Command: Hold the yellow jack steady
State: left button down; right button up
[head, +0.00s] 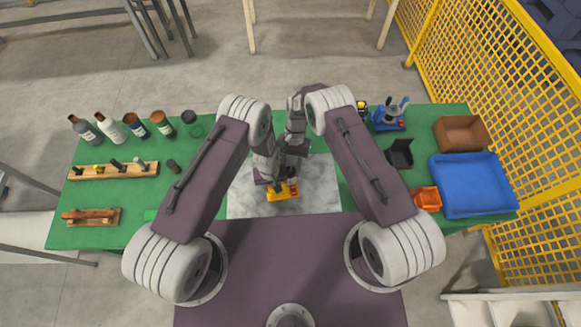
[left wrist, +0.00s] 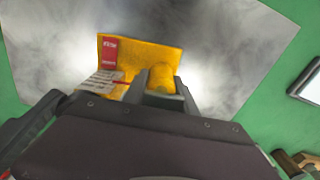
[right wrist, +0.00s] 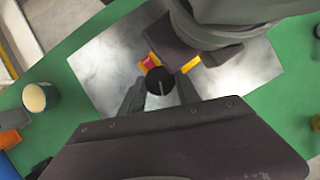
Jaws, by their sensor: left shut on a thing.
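The yellow jack (head: 284,192) stands on the grey marbled mat (head: 318,195) at the middle of the table. In the left wrist view its flat yellow base (left wrist: 155,52) carries a red label, and my left gripper (left wrist: 162,82) is shut on its yellow post. In the right wrist view a round black knob (right wrist: 160,81) with a light line across it sits above the jack's yellow and red base (right wrist: 149,62). My right gripper (right wrist: 158,95) is over it, with its fingers apart on either side of the knob. My arms hide much of the jack in the head view.
Several bottles (head: 110,128) and a wooden rack (head: 115,170) stand on the left of the green table. A blue tray (head: 472,205), brown bin (head: 460,133), black bin (head: 399,153) and orange bin (head: 427,198) are on the right. A yellow mesh fence (head: 500,80) borders the right side.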

grip_shut()
jog(key=shift+m, duration=0.4)
jog(key=m+y, duration=0.1)
jog(key=m, duration=0.2)
jog(key=m+t+y, duration=0.1)
jog(key=m, duration=0.1)
jog(key=shift+s+d+m, duration=0.15)
jog(key=shift+m, duration=0.25)
jog(key=m+t, duration=0.1)
jog(key=m, duration=0.2)
jog(key=m+t+y, duration=0.1)
jog(key=m, duration=0.2)
jog(key=shift+s, duration=0.1)
jog(key=shift+t, duration=0.3)
jog(key=o, duration=1)
grip_release()
